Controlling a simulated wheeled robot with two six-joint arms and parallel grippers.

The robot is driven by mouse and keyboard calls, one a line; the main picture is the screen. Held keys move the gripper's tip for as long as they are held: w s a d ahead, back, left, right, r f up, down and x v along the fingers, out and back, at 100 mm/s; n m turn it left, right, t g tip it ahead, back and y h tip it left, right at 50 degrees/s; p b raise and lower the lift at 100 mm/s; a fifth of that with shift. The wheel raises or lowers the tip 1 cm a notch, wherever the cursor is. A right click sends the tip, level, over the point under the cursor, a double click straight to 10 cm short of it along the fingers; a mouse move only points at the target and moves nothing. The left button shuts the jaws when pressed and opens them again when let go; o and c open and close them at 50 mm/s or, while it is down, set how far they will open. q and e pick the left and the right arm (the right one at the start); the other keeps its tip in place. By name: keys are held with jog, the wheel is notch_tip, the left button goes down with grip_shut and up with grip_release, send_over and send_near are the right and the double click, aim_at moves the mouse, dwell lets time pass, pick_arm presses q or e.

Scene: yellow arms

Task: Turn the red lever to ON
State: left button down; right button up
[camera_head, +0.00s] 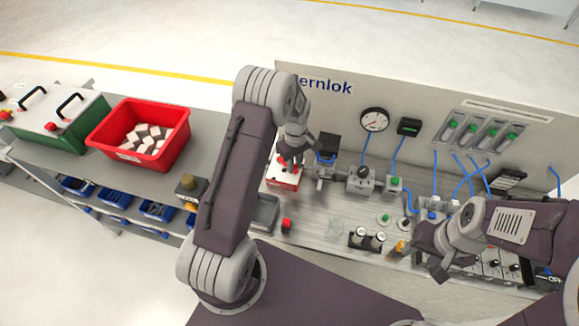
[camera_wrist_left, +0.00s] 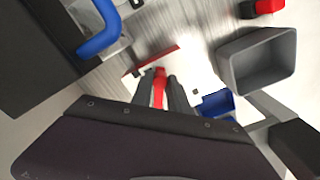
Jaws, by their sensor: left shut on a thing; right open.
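The red lever (camera_wrist_left: 159,87) shows in the left wrist view between the two fingers of my left gripper (camera_wrist_left: 166,88), which is shut on it. The lever belongs to a red and white unit, whose white and red base (camera_head: 284,179) shows in the head view below my left gripper (camera_head: 294,160). The ON marking cannot be read, and the fingers and wrist hide part of the lever. My right gripper (camera_head: 432,262) is open and empty over the right part of the bench, apart from the lever.
A grey open bin (camera_wrist_left: 257,62) and a red button (camera_head: 287,224) are near the lever unit. A gauge (camera_head: 374,120), valves and blue hoses stand to the right. A red crate (camera_head: 98,140) with blocks and a green box (camera_head: 62,140) are at left.

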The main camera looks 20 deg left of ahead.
pick_arm(q)
jog(key=w+n, duration=0.2)
jog(key=n, duration=0.1)
jog(key=shift+w+d, duration=0.2)
jog(key=shift+w+a+r+n, duration=0.1)
jog(key=shift+w+n, duration=0.3)
jog(key=shift+n, duration=0.4)
jog(key=shift+w+n, duration=0.4)
jog(key=shift+n, duration=0.4)
jog(key=c, duration=1.3)
grip_release()
notch_tip(320, 180, up, 9)
jog(key=shift+b, duration=1)
